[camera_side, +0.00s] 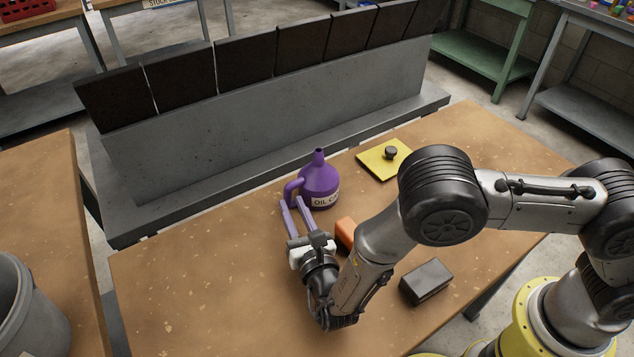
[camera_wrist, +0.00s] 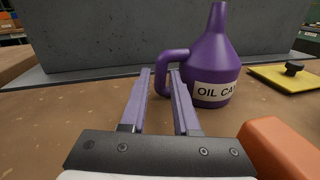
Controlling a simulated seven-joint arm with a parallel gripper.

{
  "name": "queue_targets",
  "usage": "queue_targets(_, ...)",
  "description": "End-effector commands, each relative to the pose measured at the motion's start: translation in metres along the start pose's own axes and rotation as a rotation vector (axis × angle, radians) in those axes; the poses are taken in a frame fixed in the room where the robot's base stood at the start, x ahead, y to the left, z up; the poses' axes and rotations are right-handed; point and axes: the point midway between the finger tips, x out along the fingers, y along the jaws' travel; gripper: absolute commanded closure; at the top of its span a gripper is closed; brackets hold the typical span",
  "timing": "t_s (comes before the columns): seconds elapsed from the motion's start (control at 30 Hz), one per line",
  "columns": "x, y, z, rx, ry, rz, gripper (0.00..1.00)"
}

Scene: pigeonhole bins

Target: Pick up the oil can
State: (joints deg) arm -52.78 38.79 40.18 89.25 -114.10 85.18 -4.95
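The purple oil can (camera_side: 320,183) stands upright on the brown table, with a spout on top, a white "OIL CAN" label and a handle on its left side. It also shows in the wrist view (camera_wrist: 213,62), right of centre. My gripper (camera_side: 293,203) is low over the table, with its two purple fingers pointing at the can's handle side.
An orange block (camera_side: 346,232) lies just right of my gripper. A yellow plate with a black knob (camera_side: 384,158) lies behind and right of the can. A dark grey block (camera_side: 426,281) sits nearer my base. A grey bin unit (camera_side: 270,120) with dark panels runs along the back.

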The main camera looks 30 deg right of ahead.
Motion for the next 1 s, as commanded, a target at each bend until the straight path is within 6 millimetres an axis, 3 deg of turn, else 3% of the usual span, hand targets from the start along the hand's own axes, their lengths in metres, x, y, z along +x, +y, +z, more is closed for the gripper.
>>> queue_targets(0.1,0.017,-0.001,-0.001,0.0,0.001,-0.003,0.71)
queue_targets(0.37,0.036,-0.001,0.001,0.001,0.0,-0.003,0.71)
queue_targets(0.6,0.069,-0.003,0.001,0.001,0.0,-0.004,0.71)
queue_targets(0.97,0.078,-0.002,0.001,0.0,0.001,-0.001,0.71)
queue_targets(1.0,0.078,-0.002,0.001,0.0,0.001,-0.001,0.78)
